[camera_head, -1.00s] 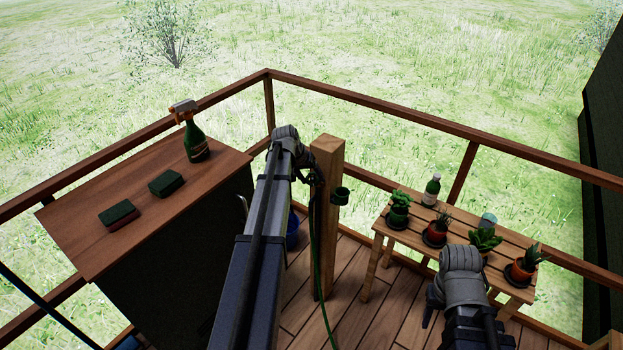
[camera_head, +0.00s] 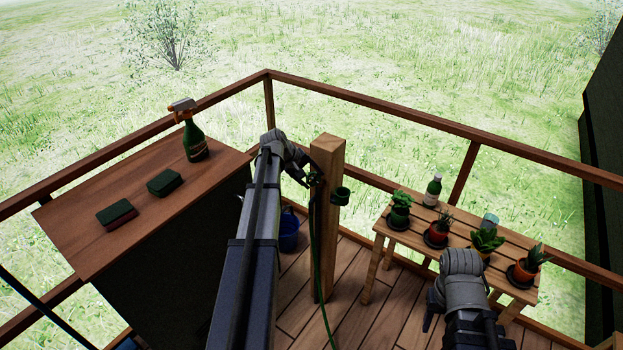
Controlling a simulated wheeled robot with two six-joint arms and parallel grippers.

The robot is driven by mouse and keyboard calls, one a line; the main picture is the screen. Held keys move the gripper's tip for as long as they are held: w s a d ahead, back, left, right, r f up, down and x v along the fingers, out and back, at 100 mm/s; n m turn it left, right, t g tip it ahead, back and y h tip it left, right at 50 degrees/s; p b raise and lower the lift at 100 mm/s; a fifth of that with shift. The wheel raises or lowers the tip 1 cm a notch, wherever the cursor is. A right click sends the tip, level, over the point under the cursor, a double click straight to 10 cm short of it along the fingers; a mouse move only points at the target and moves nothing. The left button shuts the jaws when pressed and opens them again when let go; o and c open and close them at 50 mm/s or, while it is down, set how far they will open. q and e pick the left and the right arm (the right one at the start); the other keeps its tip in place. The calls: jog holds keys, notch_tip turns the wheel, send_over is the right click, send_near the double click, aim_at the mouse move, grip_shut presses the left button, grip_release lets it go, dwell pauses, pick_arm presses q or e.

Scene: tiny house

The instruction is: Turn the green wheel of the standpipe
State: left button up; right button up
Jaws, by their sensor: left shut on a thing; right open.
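The standpipe is a wooden post (camera_head: 330,220) standing upright on the deck, with a green hose (camera_head: 317,260) hanging down its left side. A small bit of the green wheel (camera_head: 317,178) shows at the post's upper left side; my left gripper hides most of it. My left gripper (camera_head: 308,181) is at the wheel, its fingers small and dark in the picture, and it is shut on the wheel. My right gripper (camera_head: 431,312) is open and empty, low in front of the bench and apart from the post.
A dark green cup-like holder (camera_head: 341,196) sits on the post's right side. A cabinet (camera_head: 90,225) with a spray bottle (camera_head: 195,142) and two sponges stands left. A blue bucket (camera_head: 289,232) is behind my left arm. A slatted bench (camera_head: 399,235) with potted plants stands right. Railings (camera_head: 380,112) enclose the deck.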

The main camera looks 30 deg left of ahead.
dwell(0.3)
pick_arm(q)
jog(key=o, duration=1.3)
jog(key=shift+o, duration=0.4)
jog(key=shift+w+r, duration=0.1)
